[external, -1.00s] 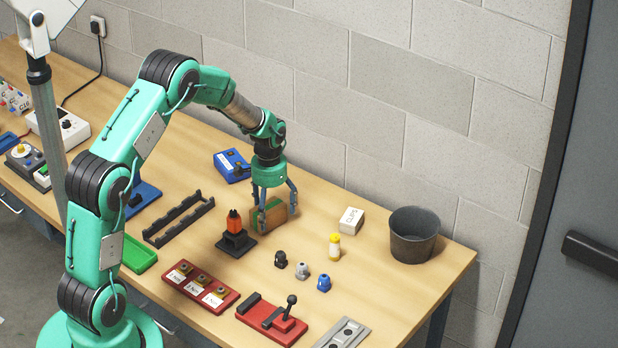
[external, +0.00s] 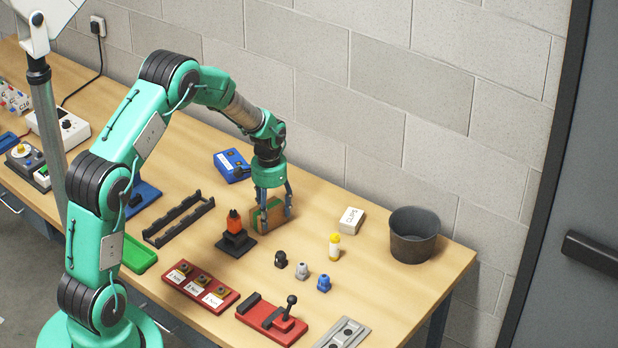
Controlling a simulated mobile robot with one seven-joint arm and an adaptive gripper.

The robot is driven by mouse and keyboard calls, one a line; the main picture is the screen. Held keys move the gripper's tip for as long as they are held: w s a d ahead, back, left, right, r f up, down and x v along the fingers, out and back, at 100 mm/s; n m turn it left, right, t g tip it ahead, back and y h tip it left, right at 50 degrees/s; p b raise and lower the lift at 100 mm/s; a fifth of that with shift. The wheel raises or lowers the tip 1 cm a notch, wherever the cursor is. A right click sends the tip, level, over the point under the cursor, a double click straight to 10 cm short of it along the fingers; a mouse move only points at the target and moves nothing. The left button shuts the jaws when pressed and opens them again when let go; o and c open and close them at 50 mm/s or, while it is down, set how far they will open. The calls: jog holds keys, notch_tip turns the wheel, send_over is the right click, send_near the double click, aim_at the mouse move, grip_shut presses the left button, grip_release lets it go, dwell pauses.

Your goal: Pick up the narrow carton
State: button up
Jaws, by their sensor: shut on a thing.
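The narrow carton (external: 266,218) is a slim upright box with brown and green faces, standing on or just over the wooden bench; I cannot tell if there is a gap under it. My gripper (external: 274,208) points down over it and is shut on it, with one finger at each side. The fingers hide part of the carton.
An orange-topped piece on a black base (external: 235,238) stands close to the left. A blue box (external: 232,165) is behind. Small knobs (external: 302,269) are in front.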

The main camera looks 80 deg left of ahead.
aim_at(271, 209)
jog(key=shift+c, duration=0.2)
notch_tip(271, 209, up, 10)
jog(key=shift+p, duration=0.65)
dwell(0.4)
